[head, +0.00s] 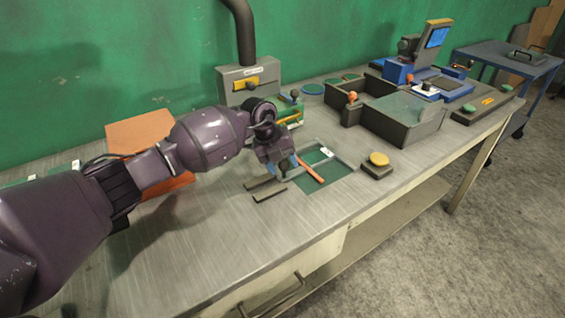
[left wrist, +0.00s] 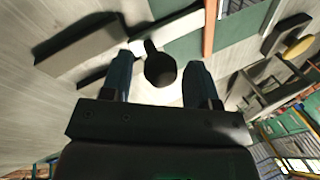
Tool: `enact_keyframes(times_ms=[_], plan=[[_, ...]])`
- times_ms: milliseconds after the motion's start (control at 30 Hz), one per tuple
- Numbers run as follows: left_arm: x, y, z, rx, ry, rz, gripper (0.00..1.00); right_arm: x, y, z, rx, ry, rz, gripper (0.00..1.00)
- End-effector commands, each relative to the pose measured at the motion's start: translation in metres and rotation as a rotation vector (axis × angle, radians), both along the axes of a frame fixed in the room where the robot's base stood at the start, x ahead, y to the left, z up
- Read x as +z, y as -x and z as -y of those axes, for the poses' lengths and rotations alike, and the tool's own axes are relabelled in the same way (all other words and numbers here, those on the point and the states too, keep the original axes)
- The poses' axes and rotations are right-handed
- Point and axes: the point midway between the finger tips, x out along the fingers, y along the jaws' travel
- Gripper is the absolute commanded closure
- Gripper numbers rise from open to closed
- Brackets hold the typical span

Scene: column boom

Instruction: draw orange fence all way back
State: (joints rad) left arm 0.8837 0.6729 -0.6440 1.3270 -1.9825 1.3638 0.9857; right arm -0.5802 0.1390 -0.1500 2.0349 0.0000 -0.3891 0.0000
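The orange fence (head: 311,171) is a thin bar lying across a green plate (head: 330,182) in a grey frame on the bench. It also shows as an orange strip at the top of the left wrist view (left wrist: 210,28). My left gripper (head: 284,170) is low over the bench, just left of the fence. In the left wrist view its two fingers (left wrist: 161,82) are apart, with a black round knob (left wrist: 160,70) between them. Gaps show on both sides of the knob. I cannot tell what the knob is fixed to. My right gripper is in neither view.
Dark bars (head: 267,189) lie left of the plate. A yellow button on a dark block (head: 378,161) stands to its right. The front left bench top is clear.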

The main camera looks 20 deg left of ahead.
Motion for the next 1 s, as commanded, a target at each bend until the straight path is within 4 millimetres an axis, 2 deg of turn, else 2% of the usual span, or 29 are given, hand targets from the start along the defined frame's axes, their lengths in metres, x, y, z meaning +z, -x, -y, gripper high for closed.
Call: enact_keyframes(times_ms=[33,333,567,733,1000], plan=[[0.0,0.0,0.0,0.0,0.0,0.0,0.54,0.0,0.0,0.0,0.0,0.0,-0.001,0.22],[0.0,0.0,0.0,0.0,0.0,0.0,0.99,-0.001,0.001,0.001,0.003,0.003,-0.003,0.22],[0.003,0.004,-0.004,0.001,-0.001,0.002,1.0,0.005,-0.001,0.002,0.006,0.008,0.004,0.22],[0.009,0.02,-0.018,0.001,-0.003,0.005,1.0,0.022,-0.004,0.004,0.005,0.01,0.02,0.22],[0.006,0.049,-0.04,0.001,-0.002,0.003,1.0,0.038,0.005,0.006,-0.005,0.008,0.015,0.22]])
